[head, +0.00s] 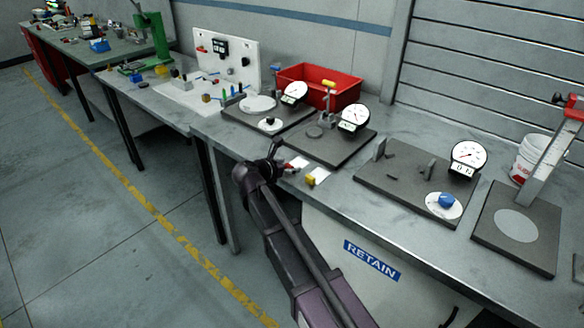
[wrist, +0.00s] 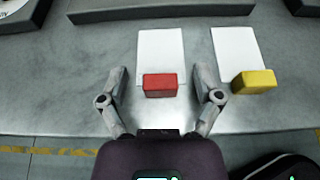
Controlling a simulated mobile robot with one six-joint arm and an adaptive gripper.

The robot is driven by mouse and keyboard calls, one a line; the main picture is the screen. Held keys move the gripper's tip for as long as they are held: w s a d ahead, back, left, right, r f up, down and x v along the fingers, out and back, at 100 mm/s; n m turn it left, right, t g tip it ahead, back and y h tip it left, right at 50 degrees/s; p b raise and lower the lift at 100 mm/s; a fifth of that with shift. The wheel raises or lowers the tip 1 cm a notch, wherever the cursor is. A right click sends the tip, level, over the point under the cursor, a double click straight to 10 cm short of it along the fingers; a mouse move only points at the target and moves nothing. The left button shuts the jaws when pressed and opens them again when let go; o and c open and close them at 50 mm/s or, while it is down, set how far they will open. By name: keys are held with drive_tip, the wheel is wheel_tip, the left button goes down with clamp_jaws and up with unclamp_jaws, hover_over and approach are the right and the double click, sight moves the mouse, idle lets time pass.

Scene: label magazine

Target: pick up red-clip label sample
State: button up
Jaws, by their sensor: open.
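The red-clip label sample is a white card (wrist: 160,50) with a red block-like clip (wrist: 160,84) at its near end. It lies on the grey bench near the front edge. My gripper (wrist: 161,82) is open in the wrist view, with one finger on each side of the red clip and gaps on both sides. In the head view my gripper (head: 277,158) is at the bench edge beside the red clip (head: 287,166), which it partly hides. A second white card with a yellow clip (wrist: 254,82) lies to the right; its yellow clip (head: 310,180) also shows in the head view.
A dark gauge plate (wrist: 160,12) lies just behind the cards. A red bin (head: 345,92) and dial gauges (head: 354,118) stand farther back. A gauge plate with a blue knob (head: 446,200) is to the right. The bench front edge is close.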

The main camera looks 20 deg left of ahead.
sight(289, 165)
drive_tip(key=c, duration=0.9)
drive_tip(key=shift+c, duration=0.2)
drive_tip(key=shift+r, duration=0.2)
wheel_tip(289, 165, up, 4)
drive_tip(key=p, duration=0.4)
drive_tip(key=shift+f, duration=0.25)
drive_tip(key=s+a, duration=0.3)
drive_tip(key=a, duration=0.4)
drive_tip(key=s+a+r+p, duration=0.1)
drive_tip(key=s+a, duration=0.3)
drive_tip(key=a, duration=0.3)
drive_tip(key=shift+a, duration=0.25)
